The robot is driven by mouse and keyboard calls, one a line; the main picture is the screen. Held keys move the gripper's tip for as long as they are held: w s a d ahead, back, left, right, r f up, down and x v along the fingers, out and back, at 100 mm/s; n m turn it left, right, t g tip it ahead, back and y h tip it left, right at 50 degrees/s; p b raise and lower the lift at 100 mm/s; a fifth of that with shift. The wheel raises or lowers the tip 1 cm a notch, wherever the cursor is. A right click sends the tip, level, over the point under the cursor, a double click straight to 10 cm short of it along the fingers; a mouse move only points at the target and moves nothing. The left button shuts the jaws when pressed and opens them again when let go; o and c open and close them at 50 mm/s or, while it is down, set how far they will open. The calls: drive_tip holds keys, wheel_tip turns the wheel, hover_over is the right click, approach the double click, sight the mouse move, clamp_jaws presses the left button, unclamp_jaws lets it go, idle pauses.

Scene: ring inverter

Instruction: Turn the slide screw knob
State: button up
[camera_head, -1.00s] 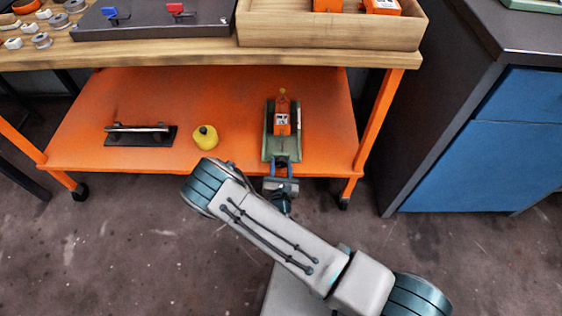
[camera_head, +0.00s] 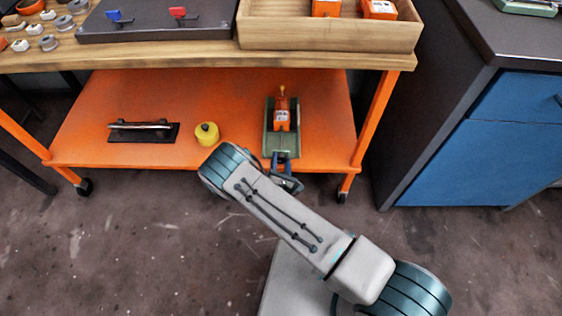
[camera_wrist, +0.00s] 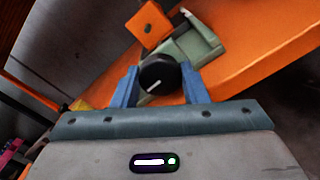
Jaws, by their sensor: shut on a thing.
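The slide screw knob (camera_wrist: 160,76) is a round black knob with a white line mark, seen face-on in the wrist view. It sits at the near end of a green slide fixture (camera_wrist: 190,48), which stands on the orange lower shelf and also shows in the head view (camera_head: 270,146). An orange block (camera_wrist: 151,24) rides on the fixture; it is also in the head view (camera_head: 281,118). My gripper (camera_wrist: 158,84) has its blue fingers shut on the knob, one on each side. In the head view my arm partly covers the gripper, and the knob is hidden.
A yellow round object (camera_head: 207,134) and a dark plate with a bar handle (camera_head: 143,131) lie on the orange shelf (camera_head: 180,95) to the left. The wooden tabletop (camera_head: 190,57) overhangs the shelf. A blue cabinet (camera_head: 470,155) stands at right. The floor in front is clear.

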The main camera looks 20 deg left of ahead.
drive_tip(key=o, duration=1)
drive_tip(key=shift+f, duration=0.1)
drive_tip(key=shift+d, duration=0.1)
